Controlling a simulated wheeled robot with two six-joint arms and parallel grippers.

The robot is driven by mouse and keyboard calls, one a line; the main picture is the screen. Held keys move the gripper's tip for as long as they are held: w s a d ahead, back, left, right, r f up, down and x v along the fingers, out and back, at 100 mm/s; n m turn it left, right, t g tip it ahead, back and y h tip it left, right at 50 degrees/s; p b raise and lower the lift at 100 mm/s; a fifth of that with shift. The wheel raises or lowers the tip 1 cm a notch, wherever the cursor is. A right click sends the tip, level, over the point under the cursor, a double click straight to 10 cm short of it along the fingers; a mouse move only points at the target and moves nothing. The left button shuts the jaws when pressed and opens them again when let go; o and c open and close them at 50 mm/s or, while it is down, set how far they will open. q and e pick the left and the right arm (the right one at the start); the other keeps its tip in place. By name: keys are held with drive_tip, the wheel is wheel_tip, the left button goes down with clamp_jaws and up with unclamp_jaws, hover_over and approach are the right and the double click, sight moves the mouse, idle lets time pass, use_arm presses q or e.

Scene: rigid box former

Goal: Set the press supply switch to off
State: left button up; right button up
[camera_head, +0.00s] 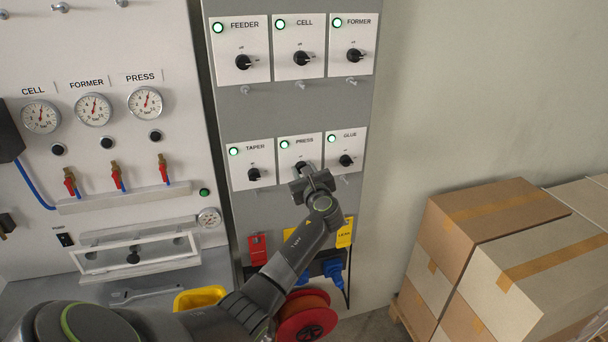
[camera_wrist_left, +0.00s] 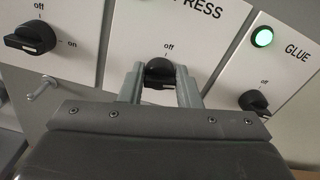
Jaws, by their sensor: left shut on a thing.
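The press supply switch is a black rotary knob (camera_wrist_left: 160,70) on a white plate marked PRESS, with an "off" mark above it. In the head view its plate (camera_head: 297,152) sits in the lower row between TAPER and GLUE, with its green lamp (camera_head: 284,144) lit. My left gripper (camera_head: 305,176) reaches up to this plate from below. In the left wrist view its two fingers (camera_wrist_left: 160,85) stand on either side of the knob and are shut on it. The fingers and palm hide part of the knob, so its exact angle is hard to tell.
The taper knob (camera_head: 254,174) and glue knob (camera_head: 345,160) are close on either side. FEEDER, CELL and FORMER switches (camera_head: 301,59) are above, lamps lit. Gauges and red valves (camera_head: 116,180) are on the left panel. Stacked cartons (camera_head: 490,215) stand at right.

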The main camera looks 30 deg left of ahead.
use_arm(q)
drive_tip(key=n+b, duration=0.2)
drive_tip(key=n, duration=0.1)
drive_tip(key=shift+f+n, duration=0.25)
drive_tip(key=shift+n, duration=0.05)
drive_tip(key=shift+s+a+f+n+b, duration=0.1)
drive_tip(key=shift+n+b, duration=2.05)
drive_tip(key=shift+n, duration=0.7)
drive_tip(key=shift+s+f+n+b, duration=0.1)
drive_tip(key=shift+n+b, duration=2)
drive_tip(key=shift+n, duration=0.75)
drive_tip(key=shift+r, duration=0.1)
drive_tip(key=o, duration=1)
drive_tip(key=shift+c, duration=0.2)
drive_tip(key=b+v, duration=0.4)
drive_tip(key=v, duration=1.3)
